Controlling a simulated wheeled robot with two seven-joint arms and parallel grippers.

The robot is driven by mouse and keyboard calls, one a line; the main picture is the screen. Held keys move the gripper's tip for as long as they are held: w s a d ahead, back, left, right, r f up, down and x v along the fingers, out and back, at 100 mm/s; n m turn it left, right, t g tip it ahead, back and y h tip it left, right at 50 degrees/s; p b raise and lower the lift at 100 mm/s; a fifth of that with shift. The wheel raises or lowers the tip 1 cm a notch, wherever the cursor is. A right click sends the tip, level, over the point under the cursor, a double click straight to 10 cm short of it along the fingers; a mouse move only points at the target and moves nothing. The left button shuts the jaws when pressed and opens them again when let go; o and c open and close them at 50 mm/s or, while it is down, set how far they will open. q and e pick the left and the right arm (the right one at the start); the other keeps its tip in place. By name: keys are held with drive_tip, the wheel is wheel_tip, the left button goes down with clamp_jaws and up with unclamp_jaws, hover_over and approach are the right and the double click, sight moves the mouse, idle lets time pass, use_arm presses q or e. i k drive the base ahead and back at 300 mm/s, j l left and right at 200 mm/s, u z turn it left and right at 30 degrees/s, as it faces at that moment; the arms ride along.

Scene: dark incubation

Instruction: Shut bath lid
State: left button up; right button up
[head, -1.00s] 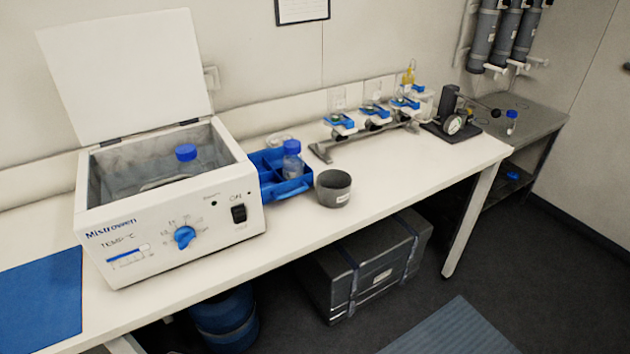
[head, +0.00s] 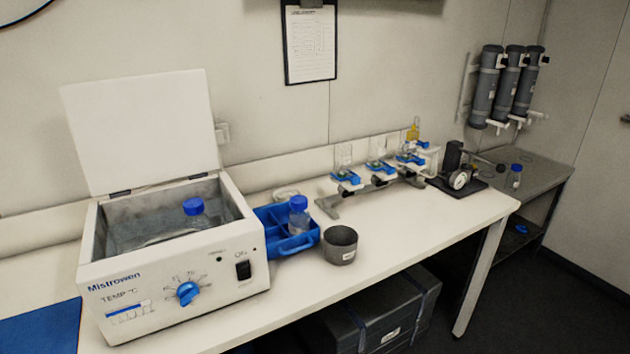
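The bath (head: 180,290) is a white box marked "Mistrowen" at the left of the bench, with a blue dial and a black switch on its front. Its white lid (head: 142,132) stands open, nearly upright, on hinges along the back edge. Inside the grey basin is a bottle with a blue cap (head: 193,206); its lower part is hard to make out. Neither of my grippers shows in the head view.
A blue caddy (head: 290,244) holding a blue-capped bottle (head: 299,214) stands right of the bath, with a grey pot (head: 340,244) beside it. A blue mat (head: 42,328) lies at left. A rail of clamped flasks (head: 380,180) stands farther right. The bench front right is clear.

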sight(129, 133)
drive_tip(key=i+j+u, duration=0.25)
drive_tip(key=j, duration=0.25)
drive_tip(key=i+j+u, duration=0.3)
drive_tip(key=i+j, duration=0.1)
drive_tip(key=j, duration=0.05)
